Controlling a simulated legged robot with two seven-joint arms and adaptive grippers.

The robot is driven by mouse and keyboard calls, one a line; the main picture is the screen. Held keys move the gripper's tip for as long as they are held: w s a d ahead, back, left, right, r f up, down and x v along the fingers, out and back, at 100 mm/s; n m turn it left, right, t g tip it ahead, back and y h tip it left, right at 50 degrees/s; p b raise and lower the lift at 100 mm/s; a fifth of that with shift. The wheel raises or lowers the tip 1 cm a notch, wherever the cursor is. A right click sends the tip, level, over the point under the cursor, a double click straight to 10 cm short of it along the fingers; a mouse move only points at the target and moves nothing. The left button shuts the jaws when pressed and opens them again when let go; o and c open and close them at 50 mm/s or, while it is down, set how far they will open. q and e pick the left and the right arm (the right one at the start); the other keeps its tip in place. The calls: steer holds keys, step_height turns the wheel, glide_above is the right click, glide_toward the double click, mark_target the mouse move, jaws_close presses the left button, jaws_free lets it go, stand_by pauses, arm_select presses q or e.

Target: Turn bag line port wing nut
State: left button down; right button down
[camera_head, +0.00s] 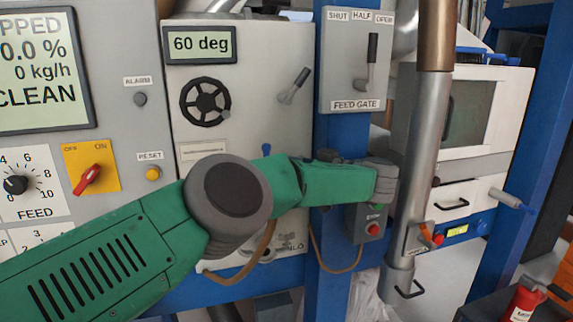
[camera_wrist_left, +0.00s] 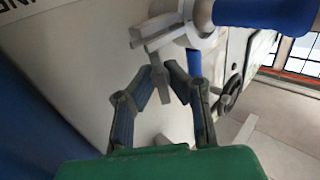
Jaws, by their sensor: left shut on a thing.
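In the left wrist view, a grey wing-shaped piece (camera_wrist_left: 158,78), likely the wing nut, hangs below a light grey port fitting (camera_wrist_left: 200,32) with a crossbar. My left gripper (camera_wrist_left: 169,82) reaches up to it from below. Its two dark fingers are angled inward at the tips and shut on the grey piece. In the head view, my left arm crosses in front of the machine panel. Its fingers and the piece they hold are hidden there behind the wrist. My right gripper is in neither view.
A blue cylindrical part (camera_wrist_left: 262,12) joins the port fitting. A dark handwheel (camera_wrist_left: 235,85) is to the right. In the head view, a stop box (camera_head: 368,222) with a cable hangs beside my wrist, and a metal pipe (camera_head: 427,130) stands farther right.

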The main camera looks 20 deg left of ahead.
arm_select(q)
steer(key=shift+d+f, duration=0.1)
stand_by(0.4)
steer(key=c, duration=1.7)
jaws_free()
steer(key=shift+d, duration=0.15)
